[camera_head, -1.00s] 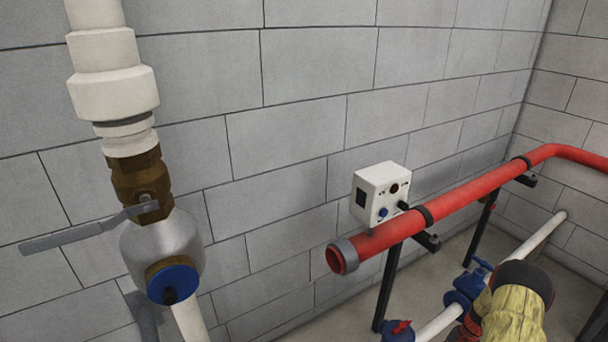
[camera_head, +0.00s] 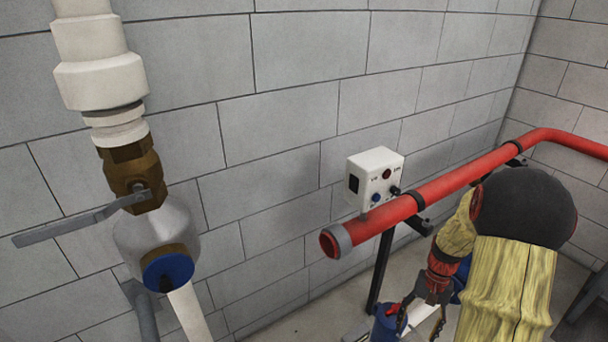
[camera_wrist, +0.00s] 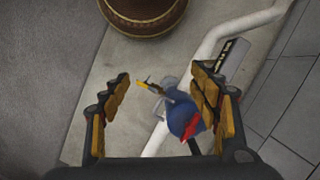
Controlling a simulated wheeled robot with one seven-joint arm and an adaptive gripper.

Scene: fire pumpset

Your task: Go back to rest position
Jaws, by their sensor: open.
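My gripper (camera_head: 421,316) is at the lower right of the head view, hanging downward below the red pipe, in front of a blue fitting. In the wrist view my gripper (camera_wrist: 160,108) has its two padded fingers wide apart. Nothing is held between them. A blue fitting with a red part (camera_wrist: 185,118) shows below and between the fingers, apart from them as far as I can tell. My arm covers part of the pipework behind it in the head view.
A red pipe (camera_head: 455,184) on black supports runs along the block wall. A white pipe with a lever valve (camera_head: 135,190) stands at left. A brown rounded object (camera_wrist: 143,15) is at the wrist view's top.

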